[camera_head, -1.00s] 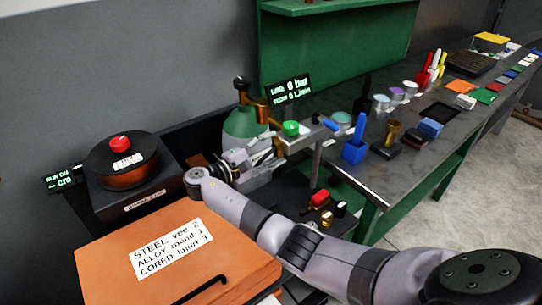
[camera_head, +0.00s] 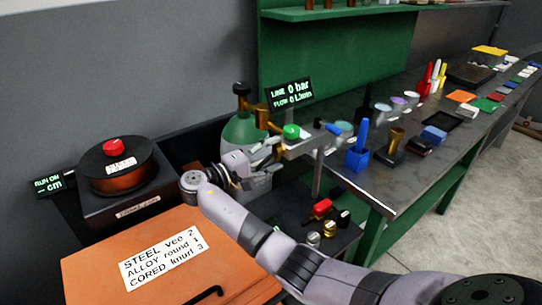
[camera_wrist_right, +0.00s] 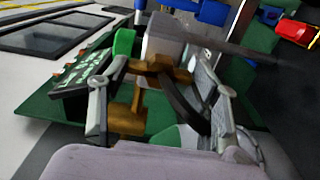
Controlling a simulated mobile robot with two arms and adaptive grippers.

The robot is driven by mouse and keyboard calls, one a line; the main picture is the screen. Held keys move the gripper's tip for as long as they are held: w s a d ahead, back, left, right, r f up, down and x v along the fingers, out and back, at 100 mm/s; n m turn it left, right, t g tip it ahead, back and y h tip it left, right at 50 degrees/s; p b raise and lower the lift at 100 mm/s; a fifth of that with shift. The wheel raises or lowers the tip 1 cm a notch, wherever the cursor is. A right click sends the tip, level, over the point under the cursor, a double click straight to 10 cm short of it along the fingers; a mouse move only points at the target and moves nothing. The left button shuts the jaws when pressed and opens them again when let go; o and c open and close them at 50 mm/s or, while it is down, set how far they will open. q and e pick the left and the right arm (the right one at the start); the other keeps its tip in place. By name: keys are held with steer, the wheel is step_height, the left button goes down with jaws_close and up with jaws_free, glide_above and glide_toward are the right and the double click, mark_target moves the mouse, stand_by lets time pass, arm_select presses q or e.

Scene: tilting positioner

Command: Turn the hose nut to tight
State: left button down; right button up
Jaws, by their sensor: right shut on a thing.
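The hose nut (camera_wrist_right: 165,69) is a brass fitting between the fingers of my right gripper (camera_wrist_right: 158,74) in the wrist view. The gripper is shut on it, though the exact contact is partly hidden. A dark curved hose (camera_wrist_right: 182,103) runs close below the nut. In the head view my right gripper (camera_head: 267,153) reaches in beside the green gas cylinder (camera_head: 241,131) and its brass regulator (camera_head: 262,117). The nut is hidden there by the fingers. The display (camera_head: 290,93) above reads line 0 bar and flow 0. My left gripper is not in view.
A copper spool (camera_head: 119,172) and an orange case (camera_head: 95,262) stand left. The steel bench (camera_head: 385,180) with a blue holder (camera_head: 357,159) is right. Small fittings (camera_head: 329,228) lie below.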

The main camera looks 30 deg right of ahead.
steer(key=o, duration=1.1)
steer(key=shift+o, duration=0.2)
steer(key=shift+a, duration=0.1)
steer(key=s+a, duration=0.1)
steer(key=a, duration=1)
steer(key=shift+a, duration=0.4)
